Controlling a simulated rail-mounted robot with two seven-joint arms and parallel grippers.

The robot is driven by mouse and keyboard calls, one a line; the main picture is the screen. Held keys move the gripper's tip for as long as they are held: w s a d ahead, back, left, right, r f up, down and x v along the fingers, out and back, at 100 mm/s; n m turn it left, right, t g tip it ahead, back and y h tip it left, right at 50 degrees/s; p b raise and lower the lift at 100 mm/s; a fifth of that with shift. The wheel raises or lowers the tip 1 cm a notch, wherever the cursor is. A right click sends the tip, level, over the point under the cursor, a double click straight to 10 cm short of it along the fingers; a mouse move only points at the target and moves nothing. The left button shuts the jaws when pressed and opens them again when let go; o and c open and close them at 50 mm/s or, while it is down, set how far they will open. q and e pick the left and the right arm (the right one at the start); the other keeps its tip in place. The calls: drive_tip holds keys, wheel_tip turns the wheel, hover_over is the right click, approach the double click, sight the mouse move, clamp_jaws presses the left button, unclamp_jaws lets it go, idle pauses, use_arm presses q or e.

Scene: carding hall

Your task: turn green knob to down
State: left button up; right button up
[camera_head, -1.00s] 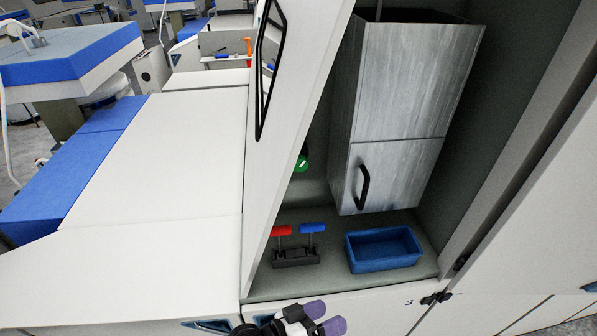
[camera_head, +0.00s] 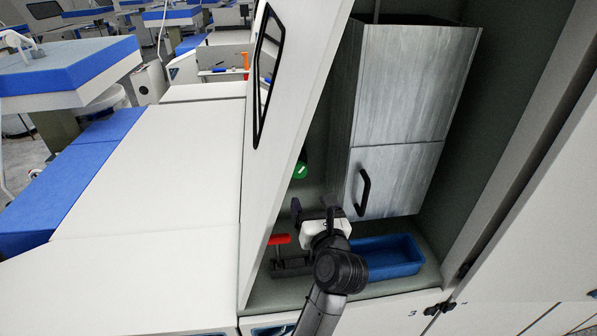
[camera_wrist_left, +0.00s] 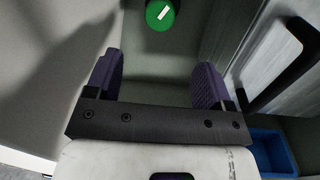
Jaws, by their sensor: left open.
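The green knob (camera_head: 300,170) is on the inner side of the cabinet recess, partly hidden by the white panel in the head view. In the left wrist view the knob (camera_wrist_left: 160,14) shows at the top edge, cut off, with a short white mark tilted to the upper right. My left gripper (camera_head: 315,206) is inside the recess, below the knob and apart from it. Its purple fingers (camera_wrist_left: 158,78) are spread with nothing between them, and the knob lies beyond the gap. My right gripper is not in view.
A grey wooden cupboard (camera_head: 404,85) with a black handle (camera_head: 362,192) hangs just right of the gripper. A red-handled lever (camera_head: 279,239) and a blue bin (camera_head: 393,258) stand below on the recess floor. The white panel (camera_head: 285,130) bounds the left.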

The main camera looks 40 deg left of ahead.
sight(300, 172)
use_arm(q)
drive_tip(key=p+x, duration=0.3)
drive_tip(key=x, duration=0.9)
drive_tip(key=shift+p, duration=0.35)
drive_tip(key=shift+x, duration=0.95)
drive_tip(key=shift+f, duration=0.15)
drive_tip(key=shift+c, duration=0.3)
drive_tip(key=c, duration=0.9)
drive_tip(key=shift+o, duration=0.2)
drive_tip(key=shift+p, duration=0.35)
